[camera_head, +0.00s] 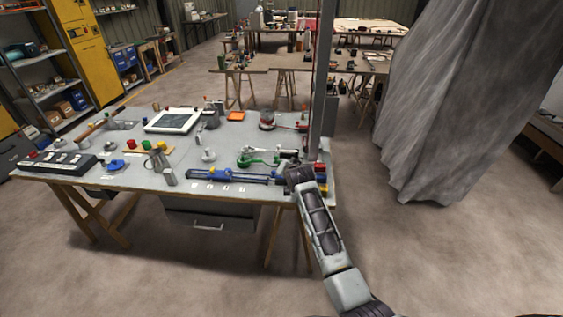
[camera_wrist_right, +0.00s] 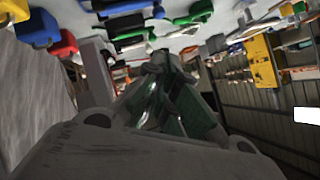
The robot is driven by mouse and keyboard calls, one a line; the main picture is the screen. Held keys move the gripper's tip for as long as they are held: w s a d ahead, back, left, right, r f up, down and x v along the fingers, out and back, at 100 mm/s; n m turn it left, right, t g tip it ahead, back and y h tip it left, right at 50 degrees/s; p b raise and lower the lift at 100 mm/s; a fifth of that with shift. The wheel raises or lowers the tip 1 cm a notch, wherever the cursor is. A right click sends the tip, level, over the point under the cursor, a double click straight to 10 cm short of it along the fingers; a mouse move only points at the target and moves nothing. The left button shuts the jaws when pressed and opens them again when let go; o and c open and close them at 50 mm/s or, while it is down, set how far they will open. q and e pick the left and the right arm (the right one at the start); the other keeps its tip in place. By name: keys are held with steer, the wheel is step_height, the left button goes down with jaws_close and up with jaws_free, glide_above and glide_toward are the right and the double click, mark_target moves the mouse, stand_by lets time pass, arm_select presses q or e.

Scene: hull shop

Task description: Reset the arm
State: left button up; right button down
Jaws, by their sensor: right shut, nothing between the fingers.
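My right arm (camera_head: 322,225) comes in from the lower right of the head view and reaches up to the table's right front corner. Its gripper (camera_head: 294,172) is at the table edge, beside the blue bar clamp (camera_head: 232,175) and small red and blue items (camera_head: 313,170). In the right wrist view the fingers of my right gripper (camera_wrist_right: 163,62) are together with nothing held between them. Table items hang upside down at the top of that view. My left arm and gripper are not in view.
The grey worktable (camera_head: 130,178) carries many tools, a tablet (camera_head: 173,120) and a black case (camera_head: 57,163). A grey post (camera_head: 322,80) rises at its right end. A grey draped sheet (camera_head: 450,100) hangs to the right. Open floor (camera_head: 430,240) lies right of my arm.

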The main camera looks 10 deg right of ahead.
steer(key=s+f+n+g, duration=0.1)
steer(key=s+f, duration=0.2)
steer(key=f, duration=0.5)
steer(key=s+d+f+n+g, duration=0.1)
steer(key=s+f, duration=0.3)
steer(key=f, duration=0.4)
steer(key=s+f+n+g, duration=0.1)
steer(key=s+f, duration=0.2)
steer(key=f, duration=0.5)
steer(key=s+d+f+n+g, duration=0.2)
steer(key=s+d+f+g, duration=0.1)
steer(key=s+f, duration=1.35)
steer(key=s+d+f+n+g, duration=0.1)
steer(key=s+f, duration=0.5)
steer(key=s, duration=0.8)
steer(key=s+d+f+n+g, duration=0.1)
steer(key=s+d+f, duration=0.3)
steer(key=s, duration=1)
steer(key=s+d+f+n+g+h, duration=0.1)
steer(key=s+d+f+g, duration=0.2)
steer(key=s+f, duration=0.6)
steer(key=s, duration=0.5)
steer(key=shift+d+f+n, duration=0.25)
steer(key=shift+f+n, duration=0.05)
steer(key=shift+n, duration=0.1)
